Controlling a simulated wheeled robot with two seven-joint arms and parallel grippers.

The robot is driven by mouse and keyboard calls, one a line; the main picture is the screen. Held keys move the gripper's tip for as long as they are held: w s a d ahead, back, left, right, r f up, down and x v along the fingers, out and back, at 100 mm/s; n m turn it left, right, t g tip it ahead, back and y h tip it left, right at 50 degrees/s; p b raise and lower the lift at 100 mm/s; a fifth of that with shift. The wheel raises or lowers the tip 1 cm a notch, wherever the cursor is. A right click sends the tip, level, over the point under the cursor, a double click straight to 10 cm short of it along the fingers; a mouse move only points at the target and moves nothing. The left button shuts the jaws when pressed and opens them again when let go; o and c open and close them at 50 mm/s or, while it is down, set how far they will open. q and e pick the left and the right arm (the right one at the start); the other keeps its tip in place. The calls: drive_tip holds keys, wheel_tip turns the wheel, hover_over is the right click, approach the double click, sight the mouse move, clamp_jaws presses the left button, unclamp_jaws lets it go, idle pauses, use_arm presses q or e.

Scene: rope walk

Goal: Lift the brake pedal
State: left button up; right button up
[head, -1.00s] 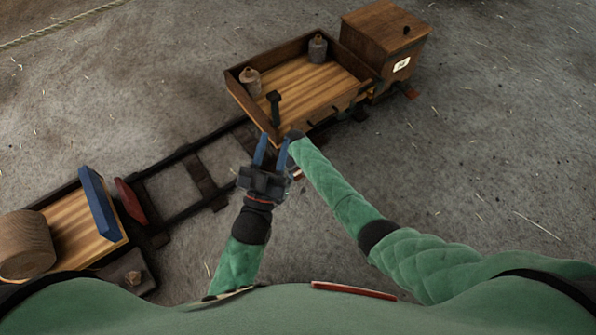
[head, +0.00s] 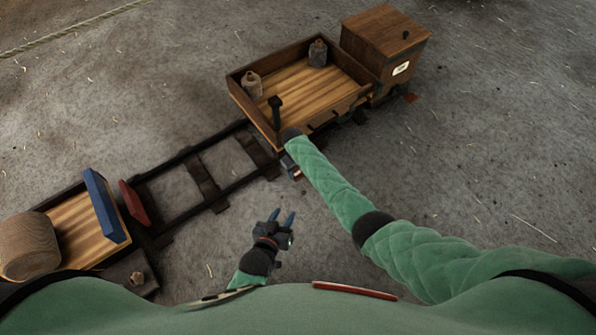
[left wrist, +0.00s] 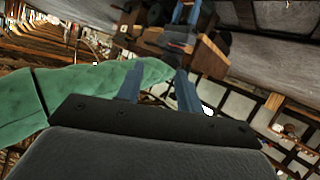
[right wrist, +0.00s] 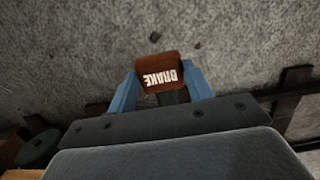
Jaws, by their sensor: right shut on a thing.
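The brake pedal (right wrist: 160,72) is a red-brown plate with white lettering, seen close in the right wrist view. My right gripper (right wrist: 163,88) has its blue fingers on both sides of the pedal and is shut on it. In the head view my right gripper (head: 291,168) is low beside the near end of the upper cart, mostly hidden under my forearm. My left gripper (head: 282,215) is open and empty in the head view, below the track and apart from the cart. Its spread fingers also show in the left wrist view (left wrist: 160,78).
The upper wooden cart (head: 238,93) carries two grey-brown weights and a dark upright post (head: 276,110). A wooden box (head: 385,40) stands at its far end. A second cart (head: 85,240) with a blue board and a barrel is at left. Rails (head: 205,180) join them. Right-hand floor is clear.

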drive_tip(key=shift+w+a+r, duration=0.2)
drive_tip(key=shift+w+r, duration=0.15)
drive_tip(key=shift+r, duration=0.1)
use_arm(q)
drive_tip(key=shift+g, duration=0.6)
drive_tip(key=s+f, duration=0.2)
drive_tip(key=f, duration=0.1)
drive_tip(key=shift+a+f, duration=0.1)
drive_tip(key=shift+f, duration=0.15)
use_arm(e)
drive_tip(key=o, duration=1.3)
drive_tip(key=shift+a, duration=0.1)
use_arm(q)
drive_tip(key=shift+a, duration=0.1)
use_arm(e)
drive_tip(key=shift+o, duration=0.4)
drive_tip(key=shift+s+f, duration=0.15)
